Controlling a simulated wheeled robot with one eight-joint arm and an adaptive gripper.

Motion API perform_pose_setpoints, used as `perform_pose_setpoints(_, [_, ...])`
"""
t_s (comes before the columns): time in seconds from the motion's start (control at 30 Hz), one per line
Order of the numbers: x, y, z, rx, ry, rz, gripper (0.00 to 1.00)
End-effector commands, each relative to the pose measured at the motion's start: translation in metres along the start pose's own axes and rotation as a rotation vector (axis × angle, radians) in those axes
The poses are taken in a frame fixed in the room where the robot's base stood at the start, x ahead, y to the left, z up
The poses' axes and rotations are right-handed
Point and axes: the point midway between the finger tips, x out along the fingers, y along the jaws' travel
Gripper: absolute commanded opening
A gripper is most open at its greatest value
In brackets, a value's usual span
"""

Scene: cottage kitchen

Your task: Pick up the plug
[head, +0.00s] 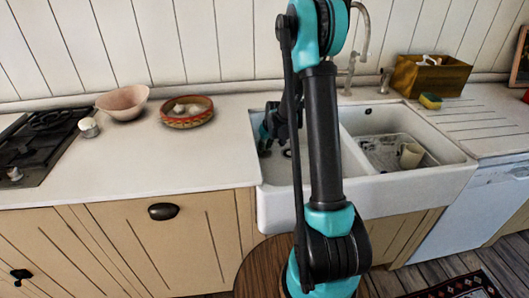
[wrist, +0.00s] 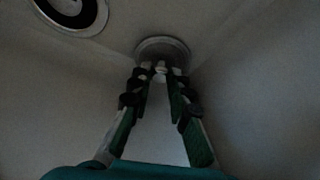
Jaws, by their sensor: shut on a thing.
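The plug (wrist: 163,46) is a grey round disc with a small pale knob. It shows in the upper middle of the wrist view. My gripper (wrist: 161,75) is shut on the plug's knob, with a fingertip on either side of it. I cannot tell whether the disc touches the basin surface. In the head view my gripper (head: 266,140) reaches down into the left basin of the white double sink (head: 410,182). My arm hides part of that basin, and the plug cannot be made out there.
A dark-centred drain (wrist: 72,12) lies at the upper left of the wrist view, close to the basin walls. The right basin holds a rack (head: 380,152) and a cup (head: 411,155). A tap (head: 362,40) stands behind the sink. A bowl (head: 187,112) sits on the left counter.

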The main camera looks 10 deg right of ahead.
Motion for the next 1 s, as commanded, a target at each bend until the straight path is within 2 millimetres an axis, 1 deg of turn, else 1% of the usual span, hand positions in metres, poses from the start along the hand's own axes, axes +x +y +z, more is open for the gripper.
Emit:
perform_pose_setpoints(0.17, [-0.002, 0.000, -0.001, 0.000, 0.000, 0.000, 0.00])
perform_pose_setpoints(0.27, [-0.007, 0.000, -0.003, 0.000, 0.000, 0.000, 0.00])
perform_pose_setpoints(0.37, [-0.017, 0.000, -0.007, 0.000, 0.000, 0.000, 0.00])
perform_pose_setpoints(0.43, [-0.027, 0.000, -0.011, 0.000, 0.000, 0.000, 0.00])
perform_pose_setpoints(0.57, [-0.056, 0.000, -0.022, 0.000, 0.000, 0.000, 0.00])
perform_pose_setpoints(0.8, [-0.118, 0.000, -0.048, 0.000, 0.000, 0.000, 0.00])
perform_pose_setpoints(0.9, [-0.140, 0.000, -0.057, 0.000, 0.000, 0.000, 0.00])
perform_pose_setpoints(1.0, [-0.157, 0.000, -0.065, 0.000, 0.000, 0.000, 0.00])
